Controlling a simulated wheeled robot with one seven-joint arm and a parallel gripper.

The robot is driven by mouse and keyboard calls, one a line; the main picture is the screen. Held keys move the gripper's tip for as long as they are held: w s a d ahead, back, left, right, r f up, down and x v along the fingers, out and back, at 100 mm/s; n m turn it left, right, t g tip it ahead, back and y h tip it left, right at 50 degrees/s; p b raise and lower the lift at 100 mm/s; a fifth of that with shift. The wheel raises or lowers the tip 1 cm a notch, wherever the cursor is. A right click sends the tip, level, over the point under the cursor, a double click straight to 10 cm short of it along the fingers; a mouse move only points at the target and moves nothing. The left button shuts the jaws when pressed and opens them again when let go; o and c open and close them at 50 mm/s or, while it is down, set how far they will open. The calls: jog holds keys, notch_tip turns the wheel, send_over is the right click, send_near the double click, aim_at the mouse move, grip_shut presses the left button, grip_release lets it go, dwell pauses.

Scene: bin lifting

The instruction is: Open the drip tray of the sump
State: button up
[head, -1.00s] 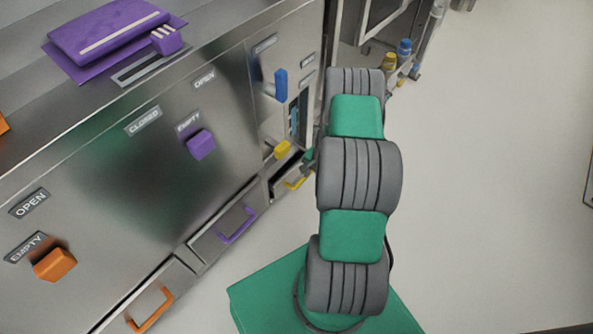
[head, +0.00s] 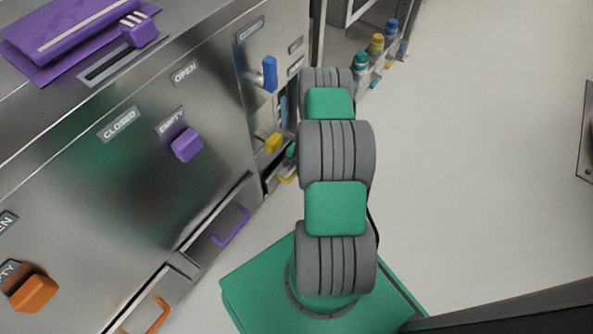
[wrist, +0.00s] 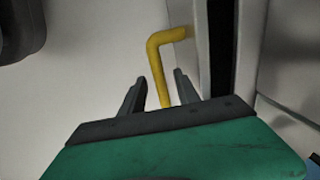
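A low tray front with a yellow handle (head: 288,176) is at the far end of the row in the head view, partly hidden by my arm. In the wrist view the bent yellow handle (wrist: 157,62) runs down between the two fingers of my gripper (wrist: 159,78). The fingers are apart, with a gap visible on either side of the handle. The handle's lower end is hidden behind the green gripper body. The fingers are hidden in the head view. A yellow knob (head: 273,142) sits on the panel above the tray.
A purple handle (head: 232,227) and an orange handle (head: 158,315) mark other low trays nearer me. Purple (head: 187,145) and orange (head: 34,293) knobs stick out of the steel front. Several small bottles (head: 376,44) stand beyond. Floor (head: 460,150) is clear on the right.

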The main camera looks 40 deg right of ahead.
jog(key=shift+c, duration=0.2)
grip_shut()
dwell(1.1)
